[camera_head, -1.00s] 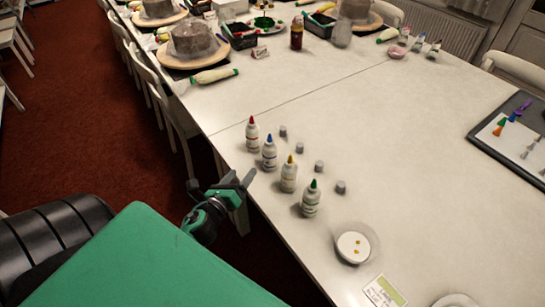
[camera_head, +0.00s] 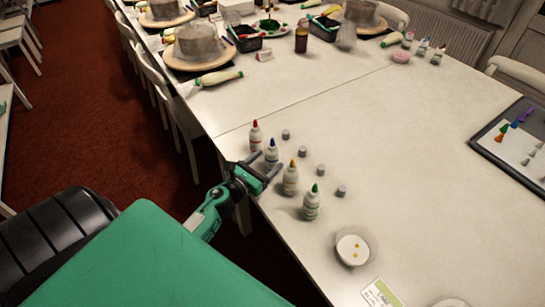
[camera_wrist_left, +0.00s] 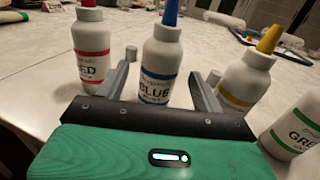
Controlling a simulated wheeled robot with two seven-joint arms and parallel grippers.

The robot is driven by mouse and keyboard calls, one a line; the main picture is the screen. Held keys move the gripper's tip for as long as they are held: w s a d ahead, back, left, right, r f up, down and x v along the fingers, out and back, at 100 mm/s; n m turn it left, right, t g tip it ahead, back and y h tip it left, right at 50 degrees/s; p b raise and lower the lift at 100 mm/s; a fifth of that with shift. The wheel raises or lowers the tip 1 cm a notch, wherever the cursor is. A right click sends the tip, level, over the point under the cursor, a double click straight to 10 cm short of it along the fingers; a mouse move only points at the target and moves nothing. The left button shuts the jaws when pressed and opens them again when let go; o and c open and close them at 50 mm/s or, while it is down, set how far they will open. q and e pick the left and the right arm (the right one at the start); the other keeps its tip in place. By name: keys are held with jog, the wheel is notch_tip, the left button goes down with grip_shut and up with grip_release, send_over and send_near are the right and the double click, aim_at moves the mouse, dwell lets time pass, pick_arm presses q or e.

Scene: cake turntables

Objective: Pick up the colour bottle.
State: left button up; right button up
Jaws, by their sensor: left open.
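Several white colour bottles stand upright in a row near the table's left edge. They are the red-capped bottle (camera_head: 255,136), the blue-capped bottle (camera_head: 271,152), the yellow-capped bottle (camera_head: 290,178) and the green-capped bottle (camera_head: 311,203). My left gripper (camera_head: 266,169) is open at the blue-capped bottle. In the left wrist view the blue bottle (camera_wrist_left: 161,62) stands between the two fingers, with the red bottle (camera_wrist_left: 90,50) to the left and the yellow bottle (camera_wrist_left: 245,80) to the right. The green bottle (camera_wrist_left: 294,125) is partly cut off there. My right gripper is not in view.
Several small grey caps (camera_head: 303,151) stand right of the bottles. A white bowl (camera_head: 354,246) and a label card (camera_head: 383,294) lie nearer me. A dark tray (camera_head: 476,134) is at the right. The table's middle is clear. Cake turntables (camera_head: 199,62) stand at the back left.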

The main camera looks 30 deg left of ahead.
aim_at(276, 153)
pick_arm(q)
jog(key=shift+w+r, duration=0.1)
jog(key=shift+w, duration=0.4)
jog(key=w+p, duration=0.1)
jog(key=w, duration=0.2)
jog(key=shift+w+d, duration=0.15)
jog(key=shift+d, duration=0.05)
jog(key=shift+w+f, duration=0.2)
jog(key=shift+w, duration=0.3)
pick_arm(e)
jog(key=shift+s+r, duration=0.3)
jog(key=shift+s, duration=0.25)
pick_arm(q)
jog(key=shift+c, duration=0.5)
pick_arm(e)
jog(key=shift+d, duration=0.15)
pick_arm(q)
jog(key=c, duration=0.7)
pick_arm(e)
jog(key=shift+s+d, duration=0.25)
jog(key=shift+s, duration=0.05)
